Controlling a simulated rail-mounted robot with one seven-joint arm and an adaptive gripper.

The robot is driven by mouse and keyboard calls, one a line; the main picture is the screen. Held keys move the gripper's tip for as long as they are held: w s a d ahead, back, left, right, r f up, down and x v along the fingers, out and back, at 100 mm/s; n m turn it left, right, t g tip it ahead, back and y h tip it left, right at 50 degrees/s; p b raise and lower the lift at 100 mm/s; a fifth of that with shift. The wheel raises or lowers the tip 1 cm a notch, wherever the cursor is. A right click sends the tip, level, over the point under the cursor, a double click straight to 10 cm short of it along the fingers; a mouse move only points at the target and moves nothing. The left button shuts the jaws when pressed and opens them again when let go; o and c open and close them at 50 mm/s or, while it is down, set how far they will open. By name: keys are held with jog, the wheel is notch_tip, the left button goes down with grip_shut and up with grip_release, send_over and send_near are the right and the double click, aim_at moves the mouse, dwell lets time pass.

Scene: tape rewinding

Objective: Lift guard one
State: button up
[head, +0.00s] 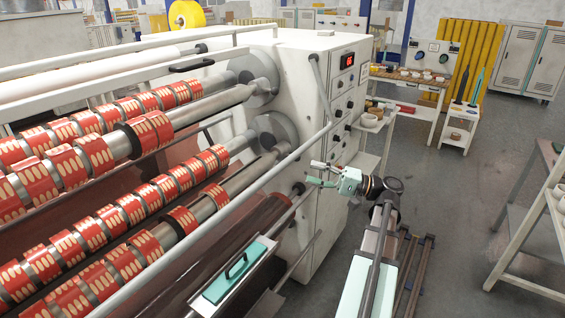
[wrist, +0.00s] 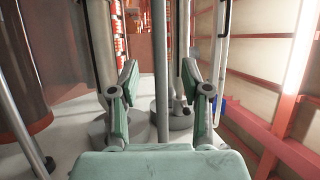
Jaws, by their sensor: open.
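A long pale guard bar (head: 235,203) runs diagonally across the front of the rewinding machine. A second pale rail (head: 130,56) crosses above the upper rolls. No label shows which one is guard one. My gripper (head: 309,173), pale green, is at the machine's right front corner, just right of the front bar. It is open, with its fingers pointing left toward the machine. In the wrist view, my gripper (wrist: 160,88) has its fingers apart, and a grey upright bar (wrist: 161,60) shows between them. I cannot tell whether it lies within their reach. Nothing is gripped.
Shafts with red tape rolls (head: 120,210) fill the machine's left side. A green plate with a dark handle (head: 236,266) sits low in front. The machine's control panel (head: 345,85) stands behind my gripper.

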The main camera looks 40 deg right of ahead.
aim_at(283, 165)
jog(key=p+x, duration=0.2)
jog(key=x, duration=0.8)
jog(key=shift+a+p, duration=0.1)
jog(key=shift+p, duration=0.2)
jog(key=shift+c, duration=0.3)
grip_shut()
